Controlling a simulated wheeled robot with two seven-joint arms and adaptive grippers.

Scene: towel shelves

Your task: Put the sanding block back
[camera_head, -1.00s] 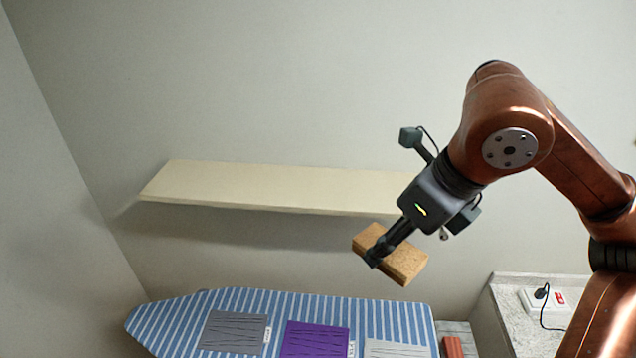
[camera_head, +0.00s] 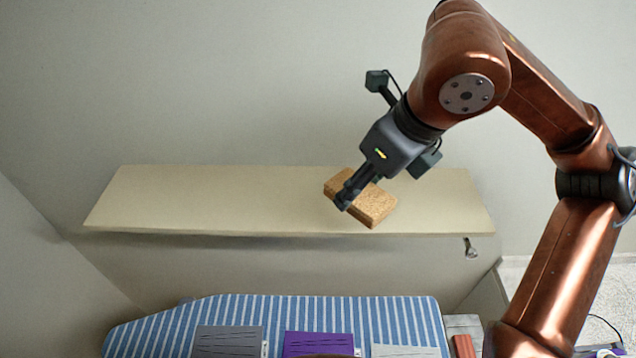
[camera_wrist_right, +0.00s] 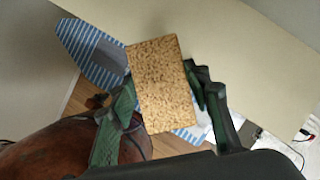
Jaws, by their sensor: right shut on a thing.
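The sanding block (camera_head: 372,205) is a tan, speckled, cork-like block. My right gripper (camera_head: 350,192) is shut on it and holds it tilted. In the head view it overlaps the right half of the pale wall shelf (camera_head: 200,200); whether it touches the shelf I cannot tell. In the right wrist view the block (camera_wrist_right: 162,85) sits between the dark green fingers, with the shelf (camera_wrist_right: 250,60) behind it. The shelf's visible top is otherwise bare. My left gripper is not in view.
Below the shelf is a blue-striped ironing board (camera_head: 270,310) with a grey towel (camera_head: 228,340), a purple towel (camera_head: 318,344) and a pale towel (camera_head: 405,351). A reddish block (camera_head: 463,346) lies right of the board. A small metal fitting (camera_head: 470,248) is under the shelf's right end.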

